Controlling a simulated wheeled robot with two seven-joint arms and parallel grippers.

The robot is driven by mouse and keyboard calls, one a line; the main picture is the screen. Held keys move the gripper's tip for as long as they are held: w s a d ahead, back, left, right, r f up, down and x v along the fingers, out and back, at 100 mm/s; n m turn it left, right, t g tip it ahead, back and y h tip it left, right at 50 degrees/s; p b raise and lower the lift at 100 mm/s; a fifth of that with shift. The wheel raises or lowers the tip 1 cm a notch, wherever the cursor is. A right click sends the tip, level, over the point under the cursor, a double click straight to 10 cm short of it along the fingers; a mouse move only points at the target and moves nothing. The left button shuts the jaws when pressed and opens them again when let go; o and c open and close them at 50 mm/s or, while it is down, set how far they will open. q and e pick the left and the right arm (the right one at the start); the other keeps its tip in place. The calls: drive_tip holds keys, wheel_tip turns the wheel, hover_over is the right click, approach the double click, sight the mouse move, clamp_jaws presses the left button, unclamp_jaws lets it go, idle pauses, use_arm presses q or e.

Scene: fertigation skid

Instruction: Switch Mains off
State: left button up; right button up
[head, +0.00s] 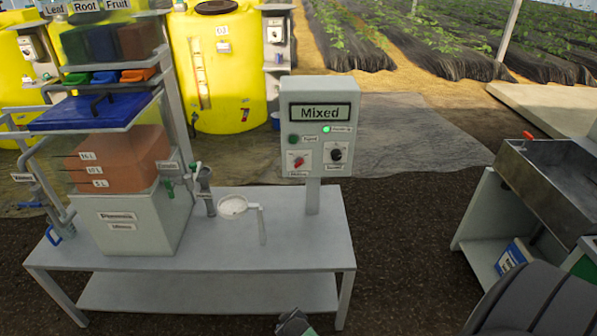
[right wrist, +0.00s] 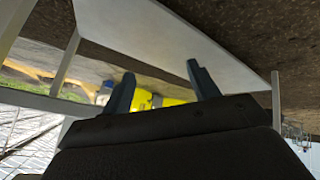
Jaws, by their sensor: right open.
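The grey control box (head: 320,125) stands on a post at the right rear of the grey table, its display reading "Mixed". A red rotary switch (head: 298,161) on a white plate is at its lower left; the small label under it is too blurred to read surely, but may be Mains. A black knob (head: 336,155) is to its right. A lit green lamp (head: 326,129) is above the black knob and a dark green button (head: 293,140) is above the red switch. My right gripper (right wrist: 162,80) is open and empty in the right wrist view, apart from the box. My left gripper is not identifiable.
A metal sink bench (head: 555,185) is at right. Dark open ground lies between table and bench.

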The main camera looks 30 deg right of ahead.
drive_tip(key=w+d+r+t+h+b, duration=0.15)
drive_tip(key=w+d+r, duration=0.25)
drive_tip(key=w+r, duration=0.45)
drive_tip(key=w+d+r+t+h+b, duration=0.1)
drive_tip(key=w+d+r+t+h, duration=0.15)
drive_tip(key=w+d+r, duration=0.55)
use_arm(q)
wheel_tip(320, 180, up, 18)
drive_tip(key=d+b, duration=0.1)
drive_tip(key=b, duration=0.1)
use_arm(e)
drive_tip(key=t+h, duration=0.4)
approach(298, 164)
drive_tip(key=x, duration=0.2)
use_arm(q)
wheel_tip(298, 164, down, 7)
drive_tip(key=p, duration=0.2)
drive_tip(key=shift+f, duration=0.2)
use_arm(e)
drive_tip(key=x, duration=0.7)
drive_tip(key=shift+f, duration=0.1)
use_arm(q)
drive_tip(key=shift+w, duration=0.1)
use_arm(e)
drive_tip(key=shift+y, duration=0.3)
drive_tip(key=c, duration=1)
